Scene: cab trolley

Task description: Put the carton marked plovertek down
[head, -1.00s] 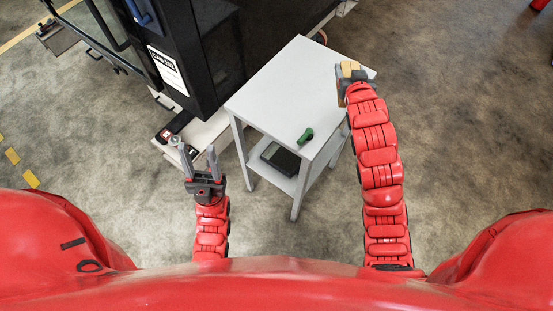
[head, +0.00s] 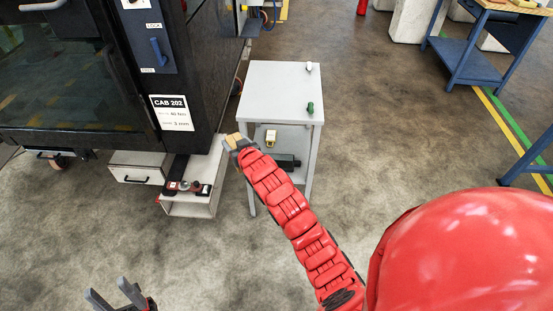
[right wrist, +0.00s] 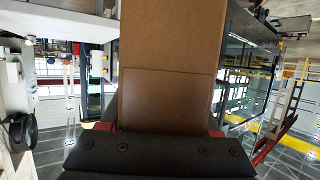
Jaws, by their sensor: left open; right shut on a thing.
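A brown carton (head: 235,140) is held in my right gripper (head: 238,144), at the left side of the grey trolley (head: 275,88) in the head view. In the right wrist view the carton (right wrist: 170,65) fills the middle as a plain brown face; no marking can be read on it. I cannot tell whether the carton touches the trolley. My left gripper (head: 121,294) is open and empty at the bottom left, over the floor; only its fingers and part of its body show.
The trolley top holds a green item (head: 310,107) and a small white item (head: 309,66) near its right edge. Its lower shelf holds a pale yellow item (head: 270,137) and a dark box (head: 288,162). The black cabinet marked CAB 202 (head: 172,113) stands left. A blue workbench (head: 480,45) stands back right.

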